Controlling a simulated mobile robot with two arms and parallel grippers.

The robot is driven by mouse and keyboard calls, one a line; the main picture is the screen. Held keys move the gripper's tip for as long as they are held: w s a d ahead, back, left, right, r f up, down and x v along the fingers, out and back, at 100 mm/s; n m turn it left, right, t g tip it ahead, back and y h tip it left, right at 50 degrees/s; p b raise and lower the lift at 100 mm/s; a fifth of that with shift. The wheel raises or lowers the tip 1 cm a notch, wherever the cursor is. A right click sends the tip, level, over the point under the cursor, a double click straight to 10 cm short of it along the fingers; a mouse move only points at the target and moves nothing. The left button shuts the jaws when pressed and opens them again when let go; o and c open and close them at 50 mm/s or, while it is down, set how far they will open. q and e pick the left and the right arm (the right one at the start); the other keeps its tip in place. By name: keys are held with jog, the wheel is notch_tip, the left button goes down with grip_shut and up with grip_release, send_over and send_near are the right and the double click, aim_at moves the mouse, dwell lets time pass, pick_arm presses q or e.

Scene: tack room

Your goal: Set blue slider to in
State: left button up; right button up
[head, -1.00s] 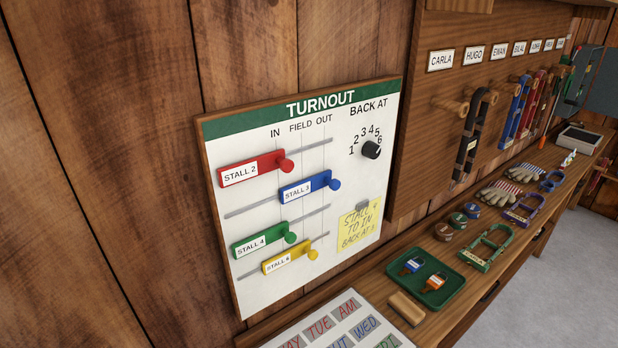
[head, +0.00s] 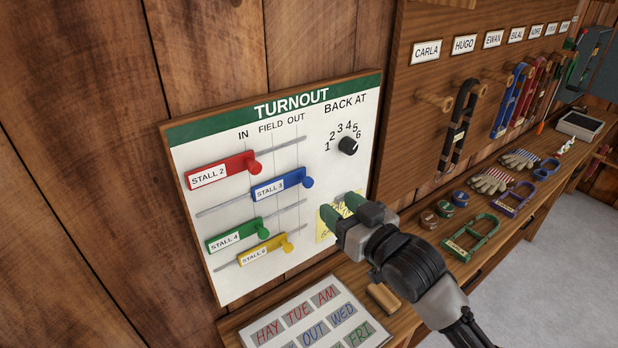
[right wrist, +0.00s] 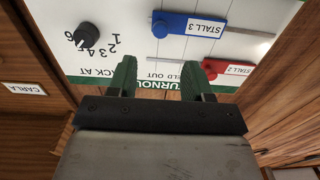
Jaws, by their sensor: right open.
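The blue slider (head: 278,188), labelled STALL 3, sits on its rail on the white TURNOUT board (head: 225,290). Its round knob is at the OUT line, at the slider's right end. It also shows, upside down, in the right wrist view (right wrist: 190,25). My right gripper (head: 340,208) is open and empty, in front of the board's lower right, covering part of the yellow note. It is right of and below the blue knob, apart from it. Its two green fingers also show in the right wrist view (right wrist: 160,75). My left gripper is out of view.
The red slider (head: 222,170) is above the blue one; the green slider (head: 233,236) and yellow slider (head: 265,250) are below. A dial (head: 347,145) is at the board's right. A letter board (head: 310,318) lies below; hanging straps (head: 460,120) are at right.

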aim_at(310, 184)
jog(key=p+x, duration=0.2)
jog(key=x, duration=0.6)
jog(key=shift+w+a, duration=0.2)
jog(key=shift+x, duration=0.85)
jog(key=shift+p, duration=0.3)
grip_shut()
